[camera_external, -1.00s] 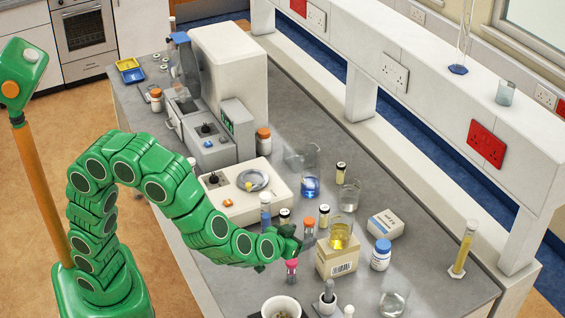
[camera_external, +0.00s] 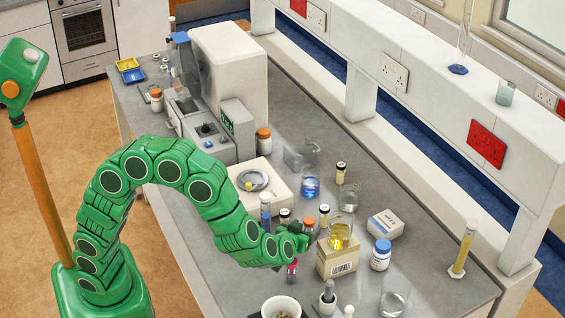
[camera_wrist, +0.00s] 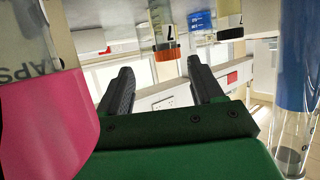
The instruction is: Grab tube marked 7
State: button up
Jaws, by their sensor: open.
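The orange-capped tube stands upright on the bench in the outside view (camera_external: 310,222). The wrist view is upside down; there the tube (camera_wrist: 167,32) shows a dark mark that reads as a 7 turned over. My gripper (camera_external: 304,238) is low beside this tube, its fingertips hard to make out from outside. In the wrist view my gripper (camera_wrist: 160,67) has its two dark fingers apart with nothing held. The tube lies ahead, roughly between the fingers; I cannot tell whether its body is within their reach.
A pink-capped tube (camera_external: 291,270) stands close in front of my gripper; its cap (camera_wrist: 45,120) fills the wrist view's left. A blue tube (camera_external: 265,210) is left of my gripper. A yellow-filled beaker (camera_external: 340,236) on a cardboard box (camera_external: 337,262) is close right. Dark-capped vials stand behind.

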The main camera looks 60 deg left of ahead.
aim_at(311, 221)
jog(key=shift+x, duration=1.65)
jog(key=shift+w+a+f, duration=0.45)
jog(key=shift+w+a, duration=0.1)
jog(key=shift+a, duration=0.15)
jog(key=shift+w+a+f, duration=0.45)
jog(key=shift+w+a, duration=0.05)
jog(key=shift+a, duration=0.25)
jog(key=shift+w+a+f, duration=0.25)
jog(key=shift+w+a, duration=0.05)
jog(key=shift+w, duration=0.2)
jog(key=c, duration=1.1)
jog(key=shift+c, duration=0.5)
jog(key=shift+r, duration=0.2)
